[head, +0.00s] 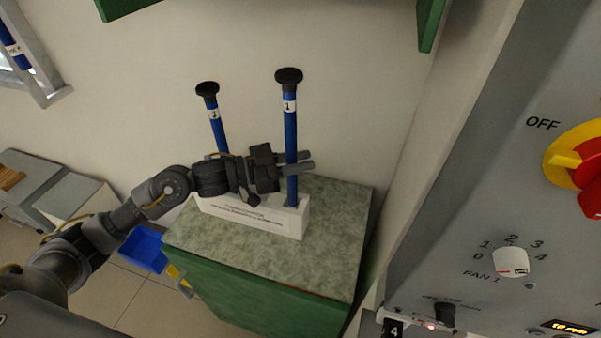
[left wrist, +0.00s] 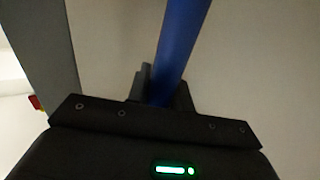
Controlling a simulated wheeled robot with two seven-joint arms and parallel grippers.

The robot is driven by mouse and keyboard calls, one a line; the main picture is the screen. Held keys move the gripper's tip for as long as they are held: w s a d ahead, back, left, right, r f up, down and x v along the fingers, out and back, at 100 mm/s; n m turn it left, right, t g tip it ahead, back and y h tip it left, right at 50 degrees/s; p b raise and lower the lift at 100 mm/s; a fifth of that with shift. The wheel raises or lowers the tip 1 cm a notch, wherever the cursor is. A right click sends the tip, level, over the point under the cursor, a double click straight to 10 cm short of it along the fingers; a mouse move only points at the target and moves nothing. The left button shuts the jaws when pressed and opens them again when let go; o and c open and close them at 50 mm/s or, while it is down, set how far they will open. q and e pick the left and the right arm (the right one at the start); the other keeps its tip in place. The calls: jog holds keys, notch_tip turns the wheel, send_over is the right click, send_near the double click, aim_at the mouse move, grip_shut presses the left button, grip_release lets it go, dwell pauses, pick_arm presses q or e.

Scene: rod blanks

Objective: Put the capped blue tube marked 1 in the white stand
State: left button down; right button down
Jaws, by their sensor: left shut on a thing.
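The blue tube marked 1 (head: 291,130) stands upright with a black cap on top and a white label below it. My left gripper (head: 307,162) is shut on its lower half; the blue shaft also shows between the fingers in the left wrist view (left wrist: 181,45). The tube's lower end meets the right end of the white stand (head: 290,221); I cannot tell how deep it sits. A second capped blue tube (head: 219,132), its label number hard to read, leans slightly at the stand's left part, its foot hidden behind my gripper. My right gripper is not in view.
The stand is on a green-topped cabinet (head: 335,225) against the wall. A grey control panel (head: 480,210) with knobs rises close on the right. A blue bin (head: 143,250) is on the floor at left. A green shelf edge (head: 430,22) hangs above.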

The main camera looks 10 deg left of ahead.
pick_arm(q)
jog(key=f, duration=0.2)
jog(key=f+p, duration=0.1)
jog(key=f, duration=0.2)
jog(key=shift+w+p, duration=0.2)
jog(key=shift+p, duration=0.1)
jog(key=shift+f, duration=0.1)
jog(key=c, duration=1.2)
grip_release()
jog(key=shift+c, duration=0.2)
